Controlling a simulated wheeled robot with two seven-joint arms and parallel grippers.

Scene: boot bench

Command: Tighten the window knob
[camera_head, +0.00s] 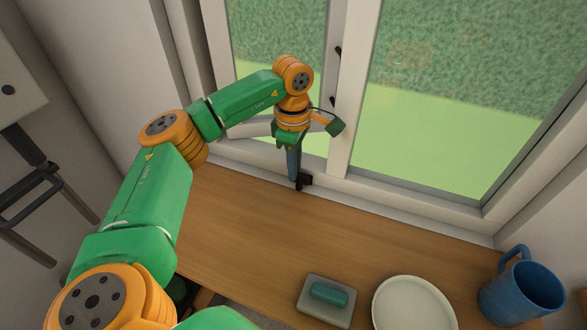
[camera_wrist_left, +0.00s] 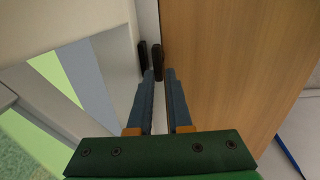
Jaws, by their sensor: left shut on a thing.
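The window (camera_head: 341,110) has a white frame with two panes, with green outside. My left gripper (camera_head: 298,184) reaches down to the lower window frame, just above the wooden surface. Its fingers are shut on a small black knob (camera_head: 307,180), which is partly hidden by them. In the left wrist view, the blue fingers (camera_wrist_left: 159,76) meet at the dark knob (camera_wrist_left: 157,60), and a second black piece (camera_wrist_left: 143,54) sits just left of it. How far the knob is turned cannot be told. My right gripper is not in view.
The wooden bench top (camera_head: 240,225) is clear in the middle. Small black fittings (camera_head: 338,50) sit on the window's middle post.

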